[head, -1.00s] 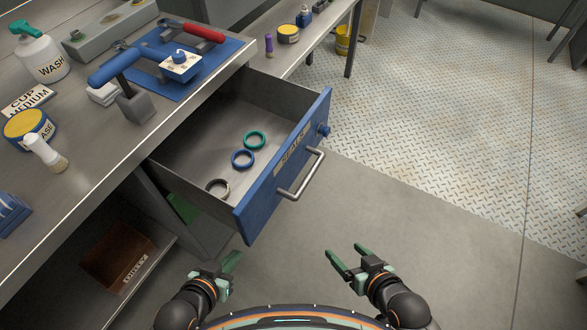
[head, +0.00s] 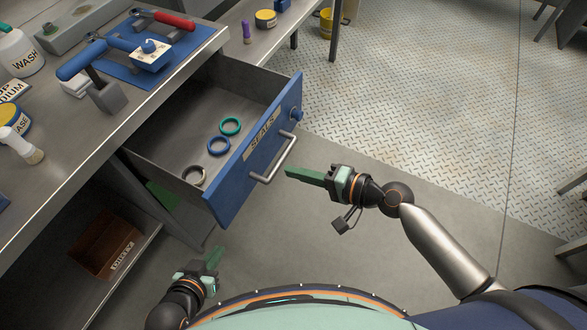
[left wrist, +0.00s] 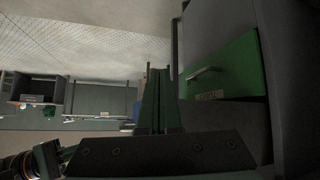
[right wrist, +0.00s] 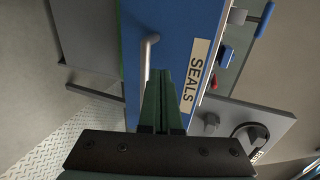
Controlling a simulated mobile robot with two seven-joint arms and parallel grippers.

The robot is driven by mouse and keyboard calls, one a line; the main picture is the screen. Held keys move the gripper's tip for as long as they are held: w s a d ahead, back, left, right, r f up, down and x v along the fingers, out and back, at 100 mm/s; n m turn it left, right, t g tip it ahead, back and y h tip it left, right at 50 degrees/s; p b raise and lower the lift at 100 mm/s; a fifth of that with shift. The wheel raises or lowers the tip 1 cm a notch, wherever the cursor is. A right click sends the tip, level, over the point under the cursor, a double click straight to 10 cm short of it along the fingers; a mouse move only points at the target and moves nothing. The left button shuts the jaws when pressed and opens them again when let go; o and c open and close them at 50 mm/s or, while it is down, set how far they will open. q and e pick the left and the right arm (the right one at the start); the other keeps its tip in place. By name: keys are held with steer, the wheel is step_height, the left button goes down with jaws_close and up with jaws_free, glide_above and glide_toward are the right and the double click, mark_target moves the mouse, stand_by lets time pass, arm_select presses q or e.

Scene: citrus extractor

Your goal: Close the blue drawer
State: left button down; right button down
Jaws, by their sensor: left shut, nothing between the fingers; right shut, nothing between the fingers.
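The blue drawer (head: 226,187), labelled SEALS, is pulled out from under the bench. Its front carries a grey bar handle (head: 274,160) and a blue knob (head: 297,114). Inside lie a green ring (head: 230,126), a blue ring (head: 219,145) and a grey ring (head: 193,175). My right gripper (head: 291,173) is shut and empty, just in front of the drawer face beside the handle; I cannot tell if it touches. In the right wrist view its fingers (right wrist: 164,85) point at the blue front (right wrist: 180,35) near the handle (right wrist: 147,62). My left gripper (head: 217,252) is shut and empty, low in front of the bench.
The steel bench (head: 75,150) holds a press on a blue mat (head: 178,45), a WASH bottle (head: 20,55) and a brush (head: 22,146). A brown box (head: 103,245) sits on the lower shelf. A green drawer front (left wrist: 222,68) shows in the left wrist view. Floor to the right is clear.

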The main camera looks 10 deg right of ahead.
mark_target(257, 162)
steer(key=x, duration=0.7)
steer(key=shift+w+a+f, duration=0.2)
steer(key=shift+a, duration=0.05)
steer(key=shift+w+a, duration=0.1)
